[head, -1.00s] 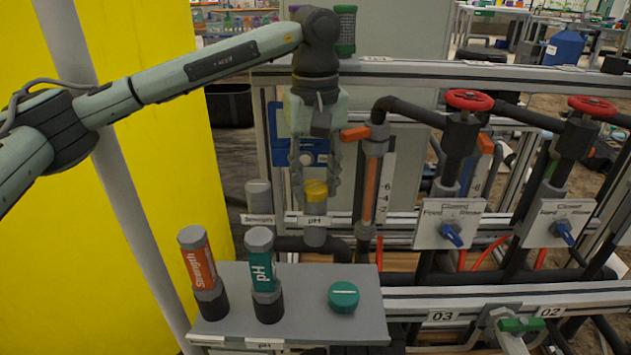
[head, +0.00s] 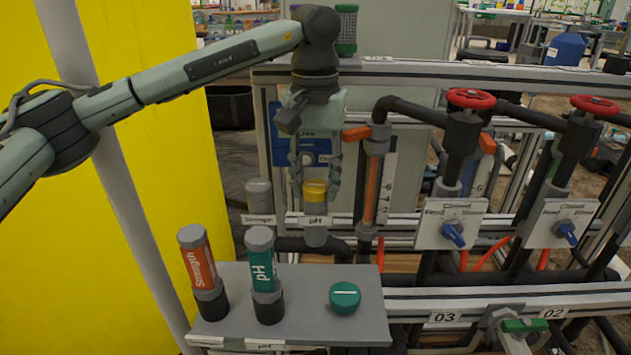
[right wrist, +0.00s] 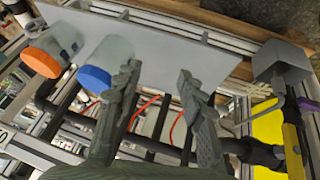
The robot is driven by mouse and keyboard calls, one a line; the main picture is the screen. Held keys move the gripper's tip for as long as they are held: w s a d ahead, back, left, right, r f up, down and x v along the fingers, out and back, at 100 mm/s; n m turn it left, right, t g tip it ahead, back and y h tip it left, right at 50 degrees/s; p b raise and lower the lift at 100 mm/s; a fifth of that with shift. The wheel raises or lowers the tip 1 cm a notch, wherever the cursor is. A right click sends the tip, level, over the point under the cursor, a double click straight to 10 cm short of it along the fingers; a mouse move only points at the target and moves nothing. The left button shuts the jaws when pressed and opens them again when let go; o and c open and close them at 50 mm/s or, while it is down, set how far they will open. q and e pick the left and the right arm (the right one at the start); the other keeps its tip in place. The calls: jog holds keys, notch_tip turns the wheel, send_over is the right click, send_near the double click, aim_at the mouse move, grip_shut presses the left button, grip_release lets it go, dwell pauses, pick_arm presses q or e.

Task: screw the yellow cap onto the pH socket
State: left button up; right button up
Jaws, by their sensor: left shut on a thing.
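The yellow cap (head: 315,191) sits upright at the top of the pH socket (head: 316,209), a grey fitting behind the "pH" label on the skid rail. My left gripper (head: 318,192) points straight down from above, its fingers shut around the cap. The cap's lower edge meets the socket; how far the thread is engaged cannot be seen. My right gripper (right wrist: 158,74) shows only in the right wrist view, its two fingers apart with nothing between them.
The grey shelf (head: 350,270) holds a Strength probe (head: 203,270), a pH probe (head: 262,273) and a green cap (head: 344,297). A grey Strength socket (head: 259,196) stands left of the pH socket. A clear tube (head: 371,190) rises close on the right.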

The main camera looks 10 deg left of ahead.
pick_arm(q)
jog(key=shift+m, duration=1.4)
pick_arm(e)
jog(key=shift+f, duration=0.1)
pick_arm(q)
jog(key=shift+a+m, duration=0.1)
jog(key=shift+m, duration=1.2)
pick_arm(e)
jog(key=shift+f, duration=0.1)
pick_arm(q)
jog(key=o, duration=1.1)
jog(key=shift+r, duration=0.1)
jog(key=shift+r+p, duration=1.3)
jog(key=shift+r, duration=0.85)
pick_arm(e)
jog(key=shift+r, duration=1.45)
pick_arm(q)
jog(key=shift+o, duration=0.3)
jog(key=o, duration=0.5)
